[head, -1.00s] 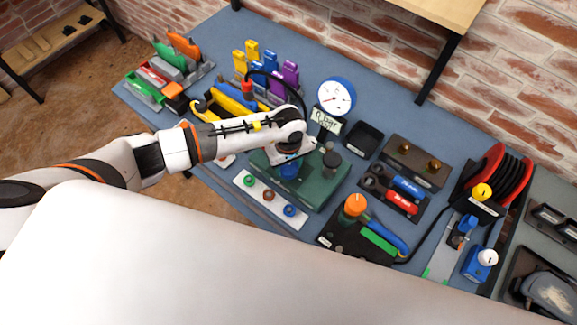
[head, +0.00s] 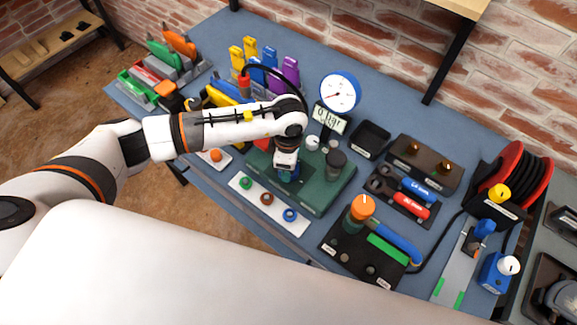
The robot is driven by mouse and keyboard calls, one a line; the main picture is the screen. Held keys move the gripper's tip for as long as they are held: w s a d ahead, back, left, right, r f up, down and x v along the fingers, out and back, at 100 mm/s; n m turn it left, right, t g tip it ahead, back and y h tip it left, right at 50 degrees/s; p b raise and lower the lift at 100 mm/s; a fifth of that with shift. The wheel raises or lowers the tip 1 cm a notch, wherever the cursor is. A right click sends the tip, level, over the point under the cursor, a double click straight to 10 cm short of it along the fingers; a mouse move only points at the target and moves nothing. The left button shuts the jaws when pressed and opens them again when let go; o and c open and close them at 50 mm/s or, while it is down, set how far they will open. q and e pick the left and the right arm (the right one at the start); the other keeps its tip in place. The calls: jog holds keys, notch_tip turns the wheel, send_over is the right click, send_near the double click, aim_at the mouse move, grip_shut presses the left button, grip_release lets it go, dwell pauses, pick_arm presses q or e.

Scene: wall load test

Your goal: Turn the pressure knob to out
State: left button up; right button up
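My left arm reaches in from the left, and its gripper (head: 286,170) points down over the green base plate (head: 322,190). The fingers are small and dark here, so I cannot tell whether they are open or touching anything. A dark blue part shows under them. A round gauge (head: 340,92) and a display reading "0 bar" (head: 330,121) stand behind the plate. A small white knob (head: 313,142) and a dark cylinder (head: 336,160) sit on the plate. I cannot read which knob is labelled pressure. My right gripper is not in view.
An orange-topped knob (head: 362,206) stands on a black base at front right. A white strip with coloured rings (head: 268,205) lies in front of the plate.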

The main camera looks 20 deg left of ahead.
pick_arm(q)
jog(key=n+b, duration=0.2)
jog(key=n, duration=0.3)
jog(key=shift+f+n+b, duration=0.1)
jog(key=shift+n+b, duration=0.2)
jog(key=shift+b, duration=0.1)
jog(key=n+b, duration=0.2)
jog(key=n, duration=0.3)
jog(key=n+b, duration=0.1)
jog(key=n, duration=0.4)
jog(key=shift+n+b, duration=0.3)
jog(key=shift+n, duration=0.1)
jog(key=n, duration=0.5)
jog(key=shift+b, duration=0.3)
jog(key=shift+r, duration=0.2)
jog(key=o, duration=1)
